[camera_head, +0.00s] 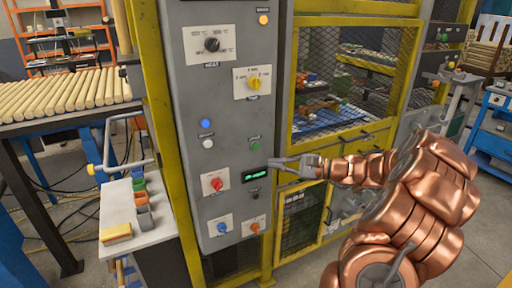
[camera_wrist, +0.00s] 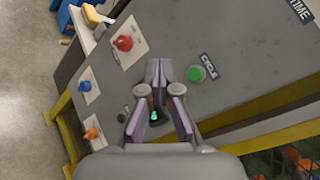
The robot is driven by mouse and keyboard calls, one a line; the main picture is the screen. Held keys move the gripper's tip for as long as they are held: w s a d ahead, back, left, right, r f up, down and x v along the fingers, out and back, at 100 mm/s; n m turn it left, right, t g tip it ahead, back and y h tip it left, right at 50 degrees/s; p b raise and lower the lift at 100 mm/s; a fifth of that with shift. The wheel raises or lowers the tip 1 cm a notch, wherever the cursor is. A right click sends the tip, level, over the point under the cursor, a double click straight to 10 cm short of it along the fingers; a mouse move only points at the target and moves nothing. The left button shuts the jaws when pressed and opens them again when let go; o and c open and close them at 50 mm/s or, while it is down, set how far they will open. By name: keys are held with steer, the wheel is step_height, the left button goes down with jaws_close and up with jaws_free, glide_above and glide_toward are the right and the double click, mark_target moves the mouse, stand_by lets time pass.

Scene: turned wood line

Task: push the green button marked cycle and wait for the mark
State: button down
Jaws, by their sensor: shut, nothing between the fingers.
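The green button marked cycle (camera_head: 255,146) is on the grey control panel, above the dark display with green characters (camera_head: 256,174). In the wrist view the green button (camera_wrist: 196,73) sits beside its CYCLE label (camera_wrist: 209,66), to the right of my fingertips. My gripper (camera_head: 271,163) is shut and empty, at the panel's right edge, a little below and right of the button. In the wrist view my gripper (camera_wrist: 158,72) appears apart from the button. The display's characters are too small to read.
A red knob (camera_head: 216,184), blue knob (camera_head: 222,227) and orange knob (camera_head: 255,228) sit lower on the panel. A blue lamp (camera_head: 205,123) and white button (camera_head: 207,143) are at its left. A yellow mesh cage (camera_head: 350,22) stands right; a rack of wooden rods (camera_head: 70,92) is left.

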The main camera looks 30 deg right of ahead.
steer(key=shift+w+d+p, duration=0.15)
steer(key=shift+w+p, duration=0.4)
steer(key=shift+w, duration=1.4)
steer(key=shift+w+d+p, duration=0.1)
steer(key=shift+w+p, duration=0.4)
steer(key=shift+w, duration=1.45)
steer(key=shift+w, duration=0.1)
steer(key=shift+w, duration=0.35)
steer(key=shift+w, duration=0.35)
steer(key=shift+s+d, duration=0.1)
steer(key=shift+s, duration=0.7)
steer(key=shift+s+a+b, duration=0.15)
steer(key=shift+s+b, duration=0.35)
steer(key=shift+s, duration=0.75)
steer(key=shift+s+a+b, duration=0.15)
steer(key=shift+s+b, duration=0.3)
steer(key=shift+s, duration=0.8)
